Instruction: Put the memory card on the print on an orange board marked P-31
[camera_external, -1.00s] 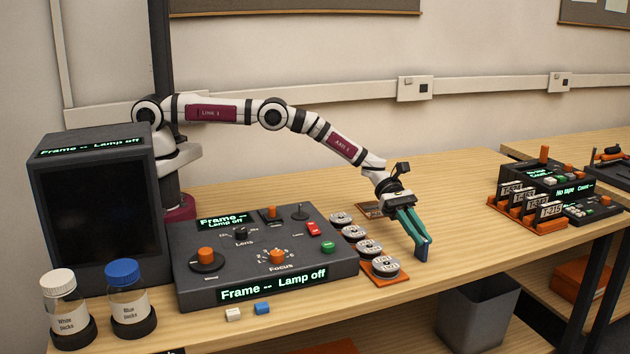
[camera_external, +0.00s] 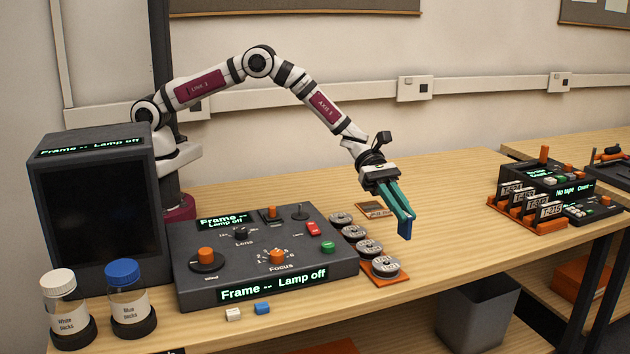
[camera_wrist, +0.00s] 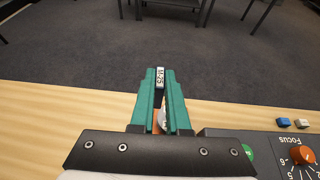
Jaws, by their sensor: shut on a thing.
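My gripper (camera_external: 398,212) is shut on a small blue card (camera_external: 406,230), seen at the fingertips above the front part of the bench. In the wrist view its top edge bears a white label (camera_wrist: 160,77) with small print between the green fingers. An orange board with a print (camera_external: 371,206) lies flat on the bench behind and left of my gripper, beyond the reels; its label is too small to read surely. The held card is apart from the board and off the bench.
Several round reels (camera_external: 385,265) on orange boards stand in a row left of my gripper. A dark control console (camera_external: 300,265) is further left, with a white and a blue block (camera_external: 262,308) before it. Upright labelled cards in an orange rack (camera_external: 525,222) stand right. Bench between is clear.

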